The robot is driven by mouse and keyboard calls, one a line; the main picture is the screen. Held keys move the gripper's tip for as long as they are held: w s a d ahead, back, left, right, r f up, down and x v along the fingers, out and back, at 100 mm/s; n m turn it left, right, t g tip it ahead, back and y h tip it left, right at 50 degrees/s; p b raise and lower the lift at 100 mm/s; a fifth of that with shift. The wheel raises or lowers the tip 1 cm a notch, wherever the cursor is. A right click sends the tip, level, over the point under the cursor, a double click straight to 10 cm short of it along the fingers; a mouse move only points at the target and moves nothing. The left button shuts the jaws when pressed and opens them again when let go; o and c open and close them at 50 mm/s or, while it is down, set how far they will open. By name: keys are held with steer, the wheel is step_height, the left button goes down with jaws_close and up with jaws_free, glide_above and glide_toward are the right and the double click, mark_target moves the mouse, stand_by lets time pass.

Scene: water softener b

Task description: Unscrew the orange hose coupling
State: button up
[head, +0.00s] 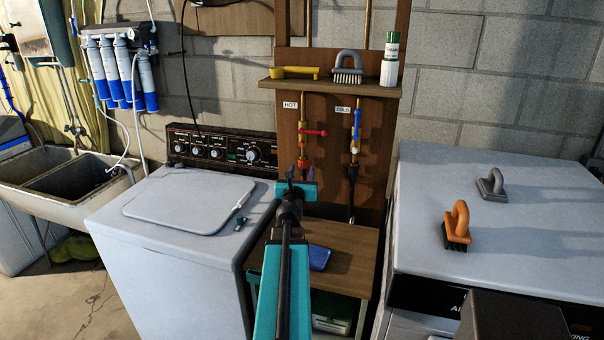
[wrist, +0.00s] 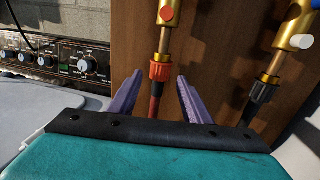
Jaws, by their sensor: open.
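The orange hose coupling (wrist: 160,71) joins a brass valve (wrist: 164,42) above to a red hose (wrist: 154,106) below, in the wrist view. In the head view the coupling (head: 304,163) is small, below the red handle (head: 313,132) under the HOT label. My gripper (wrist: 158,76) is open, with its purple fingers apart. In the wrist view the coupling shows between the fingertips; I see no contact. In the head view my gripper (head: 299,176) is just below the coupling, and my arm hides part of the hose.
The washing machine (head: 160,262) is to the left. A low wooden table (head: 345,264) with a blue item (head: 319,257) is below my gripper. A shelf (head: 300,84) is above the valves.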

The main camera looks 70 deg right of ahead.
mark_target(303, 166)
steer(key=shift+t, duration=0.3)
steer(key=shift+x, duration=1.5)
steer(key=shift+s+f, duration=0.1)
steer(key=shift+r+p, duration=0.35)
